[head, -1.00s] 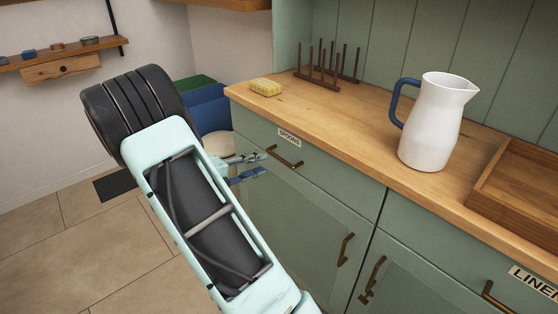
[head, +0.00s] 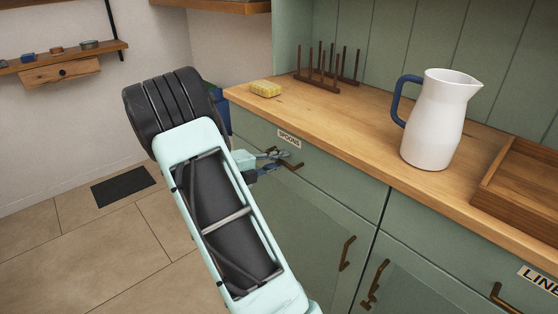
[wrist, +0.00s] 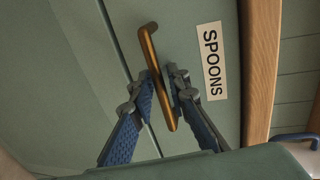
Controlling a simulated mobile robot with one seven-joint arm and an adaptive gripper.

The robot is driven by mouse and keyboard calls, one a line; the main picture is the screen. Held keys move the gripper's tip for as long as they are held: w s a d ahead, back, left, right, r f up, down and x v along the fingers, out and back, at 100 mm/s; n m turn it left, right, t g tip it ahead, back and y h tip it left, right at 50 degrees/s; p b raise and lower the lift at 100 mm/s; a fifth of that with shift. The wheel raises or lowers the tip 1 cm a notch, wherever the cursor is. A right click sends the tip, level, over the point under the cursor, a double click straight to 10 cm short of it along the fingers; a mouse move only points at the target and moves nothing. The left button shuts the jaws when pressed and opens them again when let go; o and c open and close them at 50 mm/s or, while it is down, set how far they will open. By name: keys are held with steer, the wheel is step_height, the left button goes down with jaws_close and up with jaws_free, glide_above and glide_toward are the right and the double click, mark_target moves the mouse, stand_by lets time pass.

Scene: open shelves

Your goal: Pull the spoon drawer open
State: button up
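The spoon drawer (head: 330,172) is a green drawer front under the wooden counter, with a SPOONS label (head: 289,139). It looks closed. Its bronze bar handle (head: 296,164) is partly hidden by my fingers in the head view. In the wrist view the handle (wrist: 158,75) runs between the two blue-padded fingers of my gripper (wrist: 160,92). The fingers stand apart, one on each side of the bar, with gaps visible. My gripper (head: 272,161) is at the left part of the handle in the head view.
A cupboard door with a handle (head: 347,254) is below the drawer. On the counter (head: 380,150) are a yellow sponge (head: 265,88), a peg rack (head: 322,78), a white jug (head: 436,120) and a wooden tray (head: 515,190). The floor at left is clear around a dark mat (head: 123,186).

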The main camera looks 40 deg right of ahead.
jaws_close()
steer(key=shift+a, duration=0.1)
steer(key=shift+a+p, duration=0.2)
steer(key=shift+p, duration=0.1)
steer(key=f+p+v, duration=0.2)
steer(key=p+v, duration=0.2)
steer(key=v, duration=0.5)
steer(key=f+p+v, duration=0.1)
steer(key=p+v, duration=0.3)
steer(key=v, duration=0.5)
steer(key=a+f+p+v, duration=0.1)
steer(key=p+v, duration=0.3)
steer(key=v, duration=0.5)
steer(key=shift+a+f, duration=0.35)
steer(key=shift+f, duration=0.45)
steer(key=shift+o, duration=1.9)
jaws_free()
steer(key=shift+w, duration=0.1)
